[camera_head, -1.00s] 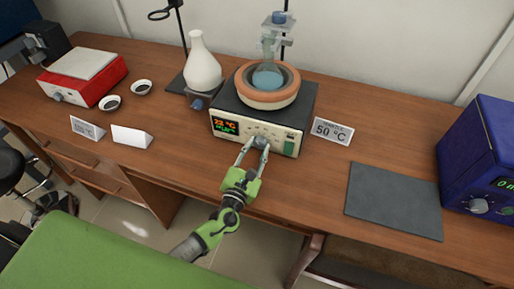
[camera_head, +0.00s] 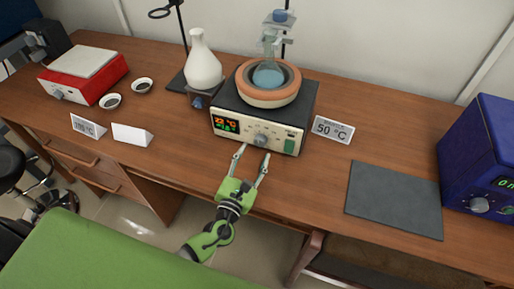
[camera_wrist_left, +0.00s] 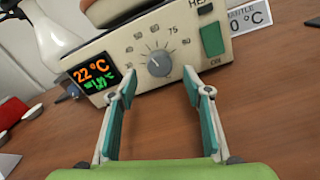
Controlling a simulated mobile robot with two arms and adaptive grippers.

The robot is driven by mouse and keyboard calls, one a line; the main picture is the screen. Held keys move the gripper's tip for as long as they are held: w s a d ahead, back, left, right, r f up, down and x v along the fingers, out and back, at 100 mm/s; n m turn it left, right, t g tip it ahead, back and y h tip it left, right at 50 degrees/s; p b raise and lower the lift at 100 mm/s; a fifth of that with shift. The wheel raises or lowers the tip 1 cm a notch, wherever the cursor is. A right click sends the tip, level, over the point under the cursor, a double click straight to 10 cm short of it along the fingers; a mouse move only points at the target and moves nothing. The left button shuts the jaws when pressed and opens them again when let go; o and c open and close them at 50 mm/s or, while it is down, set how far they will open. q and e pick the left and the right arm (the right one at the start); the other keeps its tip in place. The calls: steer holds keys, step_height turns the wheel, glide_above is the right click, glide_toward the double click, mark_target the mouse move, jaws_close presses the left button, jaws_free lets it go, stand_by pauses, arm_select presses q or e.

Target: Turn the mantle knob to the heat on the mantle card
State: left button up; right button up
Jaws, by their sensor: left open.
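The heating mantle (camera_head: 230,98) stands at the back middle of the desk, with a round flask (camera_head: 268,76) in its bowl. Its grey knob (camera_head: 261,140) is on the front panel and also shows in the left wrist view (camera_wrist_left: 160,64), inside a ring of dial marks. The display (camera_wrist_left: 92,76) reads 22 °C in orange, with a smaller green line below that I cannot read surely. The mantle card (camera_head: 333,130) right of the mantle reads 50 °C. My left gripper (camera_head: 254,153) is open and empty in front of the panel, its fingertips apart from the knob. My right gripper is not in view.
A green switch (camera_wrist_left: 212,39) is on the panel right of the knob. A white flask (camera_head: 203,66) on a small stirrer stands left of the mantle. Another card (camera_head: 88,127) and a blank one (camera_head: 132,135) stand further left. A grey mat (camera_head: 394,199) and blue furnace (camera_head: 482,150) are at right.

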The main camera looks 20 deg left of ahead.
arm_select(q)
steer(key=s, duration=0.8)
steer(key=shift+s+a, duration=0.1)
steer(key=shift+a, duration=0.05)
